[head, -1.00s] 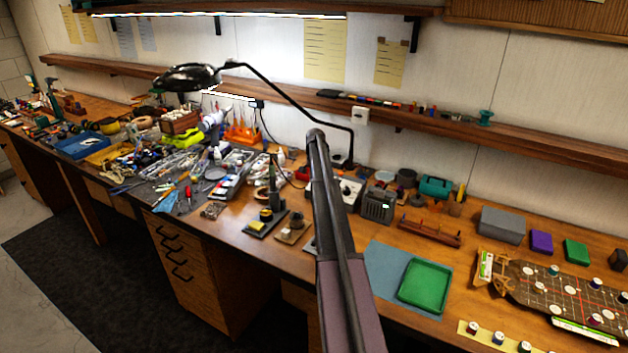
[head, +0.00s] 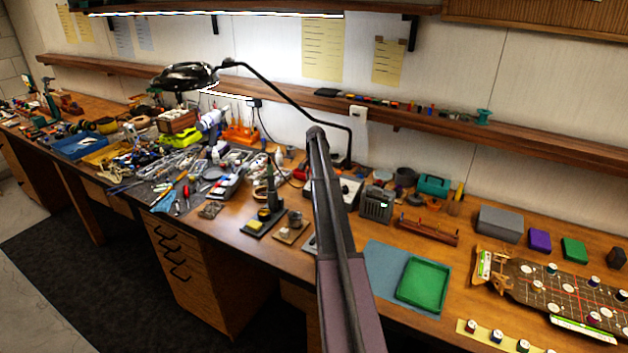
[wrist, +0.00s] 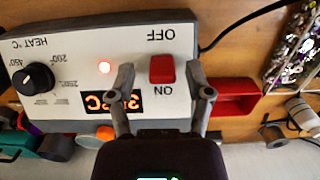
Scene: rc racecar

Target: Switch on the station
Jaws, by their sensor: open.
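The station (wrist: 70,75) is a pale box that fills the left half of the wrist view, its lettering upside down. I cannot tell which side of the switch is pressed. My gripper (wrist: 162,85) is open, with one finger on each side of the switch and nothing held. In the head view the station (head: 349,188) is partly behind my arm, and the gripper is hidden.
A red tray (wrist: 236,97) lies right of the station, and a black cable (wrist: 240,22) runs behind it. In the head view a grey box (head: 377,204) with a small display stands close right. A green tray (head: 424,285) lies in front; tools crowd the left.

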